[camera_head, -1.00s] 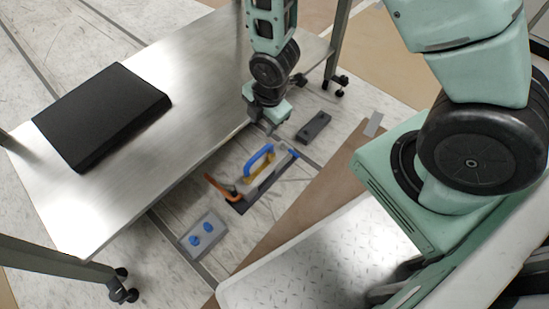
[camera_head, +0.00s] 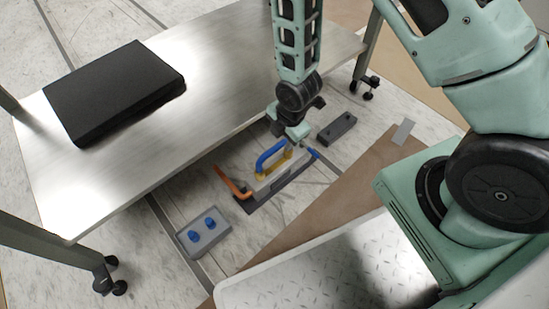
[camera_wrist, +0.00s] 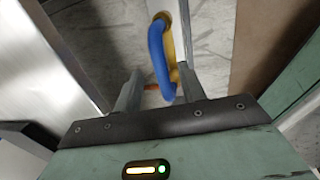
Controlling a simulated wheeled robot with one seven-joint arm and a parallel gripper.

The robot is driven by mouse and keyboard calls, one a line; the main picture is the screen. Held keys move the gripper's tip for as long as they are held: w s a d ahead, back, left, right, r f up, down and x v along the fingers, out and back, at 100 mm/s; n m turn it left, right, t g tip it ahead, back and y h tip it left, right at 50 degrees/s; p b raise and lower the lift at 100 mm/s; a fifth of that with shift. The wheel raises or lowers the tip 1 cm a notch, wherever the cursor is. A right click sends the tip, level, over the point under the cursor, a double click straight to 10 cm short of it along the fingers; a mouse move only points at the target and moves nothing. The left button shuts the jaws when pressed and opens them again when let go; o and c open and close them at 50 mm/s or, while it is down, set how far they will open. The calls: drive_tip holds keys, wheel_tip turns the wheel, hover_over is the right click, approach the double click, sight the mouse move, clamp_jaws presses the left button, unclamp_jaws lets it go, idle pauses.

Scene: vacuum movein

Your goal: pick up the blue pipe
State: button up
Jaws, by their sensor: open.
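The blue pipe (camera_head: 268,156) is a bent, handle-like tube above a yellow piece on a low grey fixture on the floor, in front of the metal table. In the wrist view the blue pipe (camera_wrist: 157,58) runs from top centre down toward the space between the fingers. My gripper (camera_head: 291,146) is low over the fixture, close to the pipe's right end in the head view. In the wrist view my gripper (camera_wrist: 160,88) is open, with one finger on each side of the pipe's near end. I cannot tell whether either finger touches it.
An orange bar (camera_head: 232,184) is at the fixture's left end. A grey plate with two blue knobs (camera_head: 204,237) lies at lower left and a dark grey block (camera_head: 337,128) at right. The metal table (camera_head: 215,75) carries a black box (camera_head: 115,92) and overhangs nearby floor.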

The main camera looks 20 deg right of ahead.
sight(279, 144)
drive_tip(key=shift+w+a+f+b, duration=0.1)
drive_tip(key=shift+w+f+b, duration=0.05)
drive_tip(key=shift+f+b, duration=0.7)
drive_tip(key=shift+w+a+f+b, duration=0.15)
drive_tip(key=shift+w+f+b, duration=0.05)
drive_tip(key=shift+f+b, duration=0.6)
drive_tip(key=shift+w+a+f+b, duration=0.1)
drive_tip(key=shift+w+f+b, duration=0.05)
drive_tip(key=shift+f+b, duration=0.7)
clamp_jaws()
